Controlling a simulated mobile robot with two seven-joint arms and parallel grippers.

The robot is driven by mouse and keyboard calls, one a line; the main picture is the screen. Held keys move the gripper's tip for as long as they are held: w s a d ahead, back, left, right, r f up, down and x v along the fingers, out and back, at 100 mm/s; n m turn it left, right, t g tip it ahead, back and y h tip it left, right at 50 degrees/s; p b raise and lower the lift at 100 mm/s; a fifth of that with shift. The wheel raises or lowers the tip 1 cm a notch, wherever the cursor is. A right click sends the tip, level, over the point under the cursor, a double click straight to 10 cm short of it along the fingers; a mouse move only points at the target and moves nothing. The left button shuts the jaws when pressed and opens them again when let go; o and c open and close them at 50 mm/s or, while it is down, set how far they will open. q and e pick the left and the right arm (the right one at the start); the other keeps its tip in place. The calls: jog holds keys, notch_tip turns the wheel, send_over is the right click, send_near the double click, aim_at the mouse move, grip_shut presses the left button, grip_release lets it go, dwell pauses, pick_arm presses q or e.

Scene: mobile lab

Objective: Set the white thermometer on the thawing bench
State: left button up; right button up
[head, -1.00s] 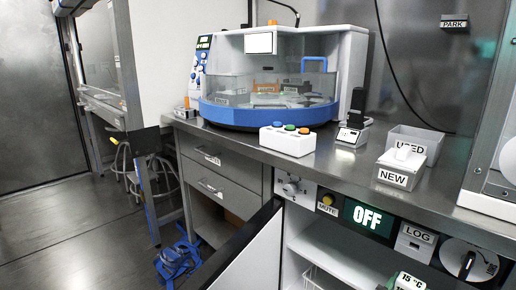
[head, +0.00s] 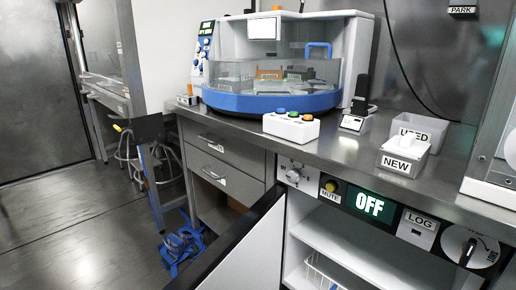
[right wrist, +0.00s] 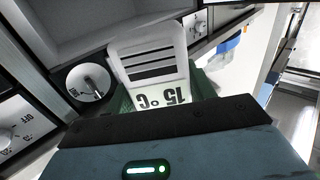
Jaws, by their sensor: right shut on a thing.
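The white thermometer (right wrist: 150,55) shows in the right wrist view, with dark slots on its face and a "15 °C" label that reads upside down. My right gripper (right wrist: 162,93) is shut on it, with dark green finger parts on both sides of it. In the head view neither the thermometer nor my right gripper shows. My left gripper is in neither view. A steel bench (head: 345,150) runs across the head view; no label names it as the thawing bench, so I cannot tell whether it is.
On the steel bench stand a blue-and-white machine (head: 270,101), a button box (head: 291,126), a NEW box (head: 399,160) and a USED bin (head: 432,125). An open white door (head: 245,250) juts out below, beside a shelf compartment (head: 325,235). Blue straps (head: 180,246) lie on the floor.

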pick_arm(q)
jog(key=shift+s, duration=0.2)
pick_arm(e)
jog(key=s+a+y, duration=0.1)
jog(key=s+a+r+n+y, duration=0.2)
jog(key=shift+a, duration=0.25)
jog(key=shift+d, duration=0.1)
